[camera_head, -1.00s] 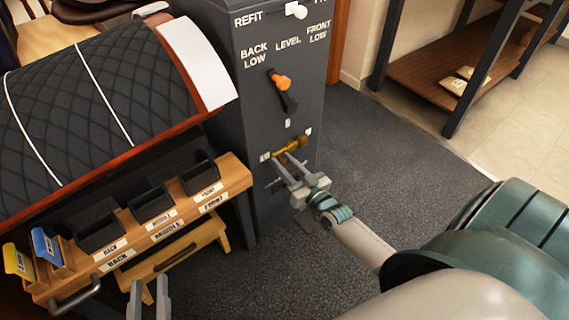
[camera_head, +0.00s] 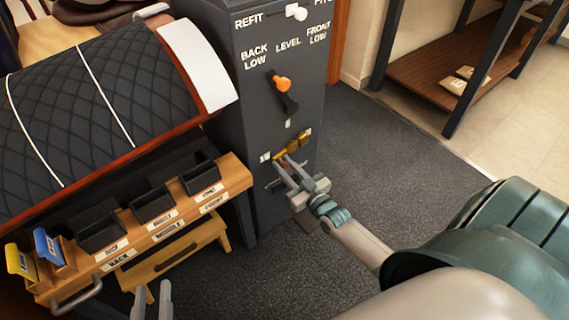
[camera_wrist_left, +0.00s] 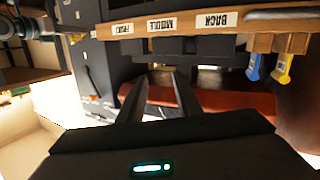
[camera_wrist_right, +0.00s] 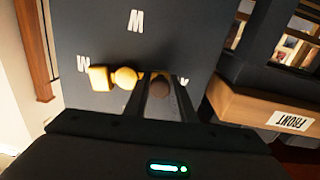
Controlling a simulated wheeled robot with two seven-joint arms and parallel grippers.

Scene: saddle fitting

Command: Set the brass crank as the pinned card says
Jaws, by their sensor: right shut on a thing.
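The brass crank (camera_head: 292,146) is low on the front of the dark grey cabinet, below a lever with an orange knob (camera_head: 281,83). My right gripper (camera_head: 284,165) is at the crank, shut on part of it. In the right wrist view the crank's brass square end and round piece (camera_wrist_right: 124,77) show left of the fingers (camera_wrist_right: 158,100), and a darker round part shows between them. My left gripper (camera_head: 152,296) is open and empty at the bottom edge. I cannot make out the pinned card.
A wooden rack (camera_head: 236,172) with black bins labelled back, middle and front stands left of the cabinet, below a quilted saddle panel (camera_head: 85,95). Blue and yellow tags (camera_head: 46,246) sit at its left end. Carpet right of the cabinet is clear. A shelf (camera_head: 420,72) stands beyond.

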